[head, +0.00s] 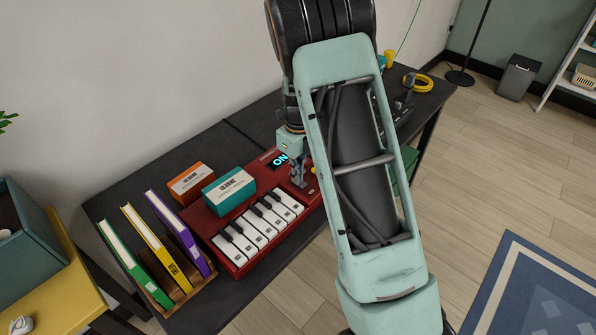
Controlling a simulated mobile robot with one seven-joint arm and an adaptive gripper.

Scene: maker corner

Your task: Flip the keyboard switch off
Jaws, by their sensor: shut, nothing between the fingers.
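The red keyboard (234,262) lies on the dark table, with black and white keys along its front. Its small display (279,159) reads "ON" in blue letters. My gripper (300,184) points down over the right part of the keyboard, just right of the keys. Its fingers are shut with nothing between them. A small yellow knob (313,170) shows just right of the fingers. I cannot make out the switch itself; the gripper and my arm hide part of the keyboard's right end. I cannot tell whether the fingertips touch the keyboard.
An orange box (190,182) and a teal box (229,191) sit at the keyboard's back left. Green, yellow and purple books (157,249) stand in a wooden holder left of it. A yellow cable coil (418,82) lies at the table's far end. The back-left tabletop (152,172) is clear.

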